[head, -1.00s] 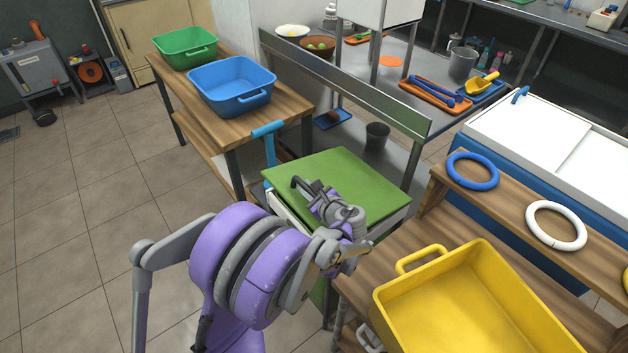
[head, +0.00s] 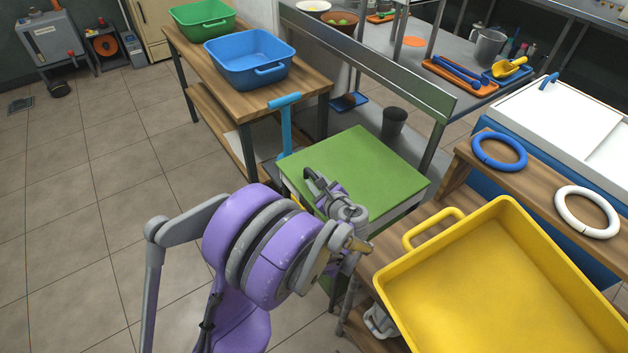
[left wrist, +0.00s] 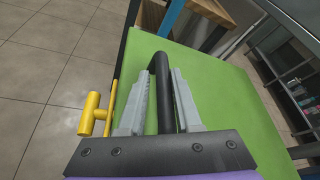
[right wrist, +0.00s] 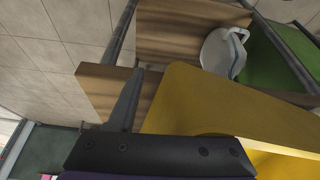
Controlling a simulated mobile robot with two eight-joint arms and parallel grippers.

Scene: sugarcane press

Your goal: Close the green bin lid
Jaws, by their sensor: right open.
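The green lid (head: 360,165) lies flat-looking on top of the bin in the middle of the head view; any small gap under it cannot be told. Its black bar handle (left wrist: 163,80) stands up at the lid's near-left edge. My left gripper (left wrist: 163,72) has its two grey fingers on either side of this handle, close against it. In the head view my left gripper (head: 318,185) is at the lid's near-left side. My right gripper (right wrist: 150,80) is open; one finger shows beside the yellow crate (right wrist: 200,100), and the other is hidden.
A yellow crate (head: 402,285) stands right of the bin. A table with green (head: 203,33) and blue tubs (head: 243,88) stands behind left. A blue T-handle (head: 286,125) rises behind the bin. The floor (head: 70,220) at left is clear.

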